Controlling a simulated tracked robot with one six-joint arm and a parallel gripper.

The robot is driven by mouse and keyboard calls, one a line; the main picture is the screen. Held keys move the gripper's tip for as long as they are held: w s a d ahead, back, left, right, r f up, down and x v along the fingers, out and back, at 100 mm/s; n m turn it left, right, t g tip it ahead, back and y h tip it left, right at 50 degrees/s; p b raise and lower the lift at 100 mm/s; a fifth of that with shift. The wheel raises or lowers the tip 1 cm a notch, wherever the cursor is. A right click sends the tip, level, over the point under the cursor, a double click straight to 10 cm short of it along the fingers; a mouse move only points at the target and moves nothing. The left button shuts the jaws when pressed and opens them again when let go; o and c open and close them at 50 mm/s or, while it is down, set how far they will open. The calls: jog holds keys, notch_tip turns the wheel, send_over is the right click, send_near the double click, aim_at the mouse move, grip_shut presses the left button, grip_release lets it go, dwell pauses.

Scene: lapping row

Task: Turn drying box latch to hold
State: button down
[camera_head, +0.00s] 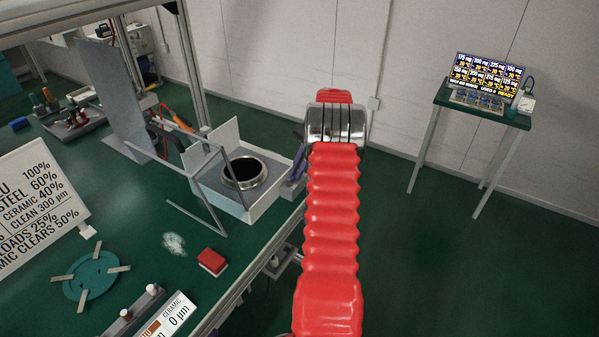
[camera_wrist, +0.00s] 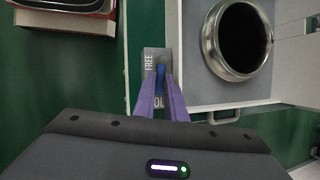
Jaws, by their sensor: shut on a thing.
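The drying box (camera_head: 262,208) is a pale open box on the green bench in the head view; its wall and floor also show at the right of the wrist view (camera_wrist: 200,95). The latch is a small blue piece (camera_wrist: 160,70) on a grey plate (camera_wrist: 149,54) beside the box. The plate reads FREE at its far end; the lettering at its near end is partly covered by my fingers. My gripper (camera_wrist: 161,78), with purple fingers, is shut on the blue latch. In the head view my gripper (camera_head: 298,168) is at the box's right side, partly hidden by my arm.
A metal pot (camera_head: 244,174) with a dark inside stands in the drying box. A red block (camera_head: 212,262) and a teal disc (camera_head: 91,276) lie on the bench to the left. A small table with a screen (camera_head: 489,76) stands at the right; the floor between is clear.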

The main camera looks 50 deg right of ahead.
jog(key=shift+w+n+g, duration=0.35)
jog(key=shift+n+g, duration=0.05)
jog(key=shift+n, duration=0.5)
jog(key=c, duration=1.8)
grip_release()
jog(key=shift+r, duration=0.1)
